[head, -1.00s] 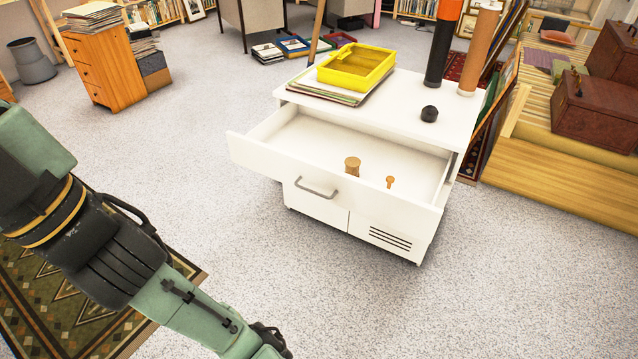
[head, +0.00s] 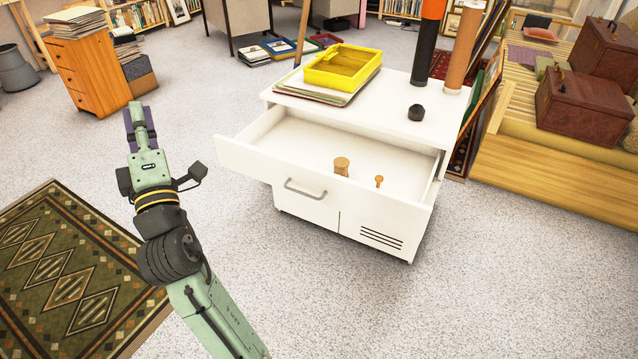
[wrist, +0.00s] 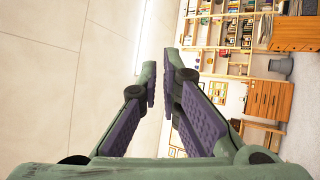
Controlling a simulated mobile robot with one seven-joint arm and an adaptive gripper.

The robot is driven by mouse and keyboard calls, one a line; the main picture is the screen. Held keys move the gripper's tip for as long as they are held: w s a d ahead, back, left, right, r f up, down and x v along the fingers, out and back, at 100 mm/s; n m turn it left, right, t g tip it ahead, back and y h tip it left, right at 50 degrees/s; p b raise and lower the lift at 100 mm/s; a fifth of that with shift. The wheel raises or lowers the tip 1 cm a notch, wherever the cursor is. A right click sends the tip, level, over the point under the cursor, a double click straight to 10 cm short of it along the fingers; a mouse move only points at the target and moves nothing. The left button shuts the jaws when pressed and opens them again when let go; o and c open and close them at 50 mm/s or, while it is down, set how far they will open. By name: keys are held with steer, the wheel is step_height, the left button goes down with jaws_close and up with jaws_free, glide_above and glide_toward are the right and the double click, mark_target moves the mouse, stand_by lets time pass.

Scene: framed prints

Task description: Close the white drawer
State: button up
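The white drawer (head: 375,212) is pulled well out of the top of a white cabinet (head: 310,213) in the head view. It has a grey bar handle (head: 305,189) on its front. Two small wooden pieces, a thicker one (head: 341,167) and a thinner one (head: 379,181), stand inside it. My gripper (head: 138,110) is raised to the left of the drawer, well apart from it. In the wrist view my gripper (wrist: 164,75) has a gap between its purple-padded fingers and holds nothing. The drawer is not in the wrist view.
A yellow tray (head: 343,68) on papers, a black knob-like object (head: 416,112) and two tall cylinders stand on the cabinet top. A wooden drawer unit (head: 90,72) is at back left. A patterned rug (head: 65,270) lies at left. Floor before the drawer is clear.

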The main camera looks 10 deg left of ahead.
steer(key=w+d+f+h, duration=0.1)
steer(key=w+f+h, duration=0.1)
steer(key=f, duration=0.1)
steer(key=w+d+f+n+h, duration=0.1)
steer(key=w+f+h, duration=0.1)
steer(key=f, duration=0.1)
steer(key=w+d+f+n+h, duration=0.1)
steer(key=w+d+f, duration=0.1)
steer(key=f, duration=0.1)
steer(key=shift+f+h, duration=0.4)
jaws_close()
steer(key=n+g+h, duration=0.3)
steer(key=n+h, duration=0.5)
steer(key=h, duration=0.5)
glide_toward(326, 180)
steer(key=w+d, duration=0.1)
steer(key=w, duration=0.1)
steer(key=w+d+r+p, duration=0.1)
steer(key=w, duration=0.1)
steer(key=w+d, duration=0.1)
steer(key=w, duration=0.1)
steer(key=shift+w+r, duration=0.2)
steer(key=shift+w+d+r, duration=0.1)
steer(key=shift+w+d, duration=0.05)
steer(key=shift+w, duration=0.45)
steer(key=b+x, duration=0.1)
steer(key=x, duration=2)
steer(key=shift+r, duration=0.2)
